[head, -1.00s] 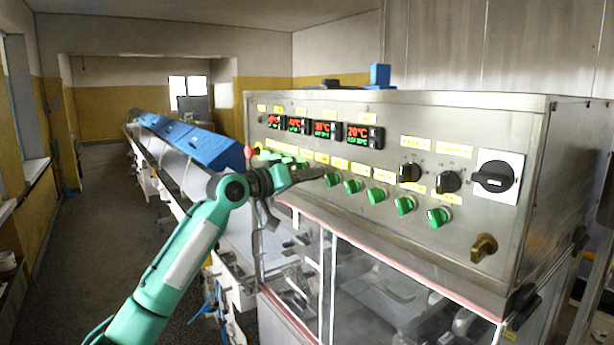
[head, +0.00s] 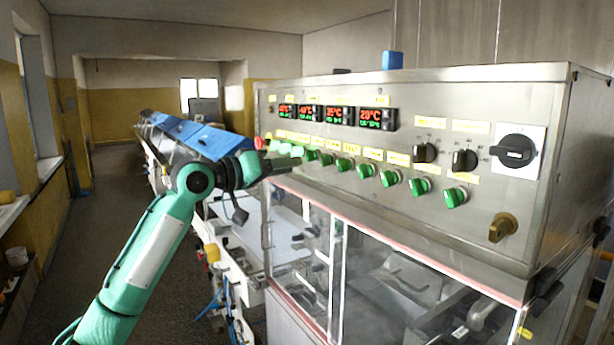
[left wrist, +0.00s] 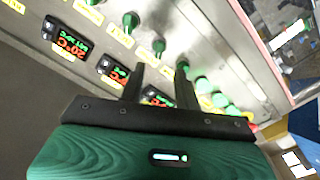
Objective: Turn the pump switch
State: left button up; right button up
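A row of green rotary switches runs along the sloped steel panel (head: 300,88); one green switch (head: 390,178) is near the row's middle. The yellow labels are too small to read, so I cannot tell which is the pump switch. My left gripper (head: 305,164) is in front of the left half of the row and partly hides it. In the left wrist view its two dark fingers (left wrist: 160,75) stand apart, pointing at the panel, with a green switch (left wrist: 158,47) just beyond the gap. Contact with a switch cannot be made out. My right gripper is not in view.
Clear machine covers (head: 385,270) lie below the panel. A conveyor with blue covers (head: 205,140) runs back left.

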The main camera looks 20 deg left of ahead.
pick_arm(q)
jog(key=b+v, duration=0.1)
jog(key=v, duration=0.4)
jog(key=shift+f, duration=0.1)
dwell(0.3)
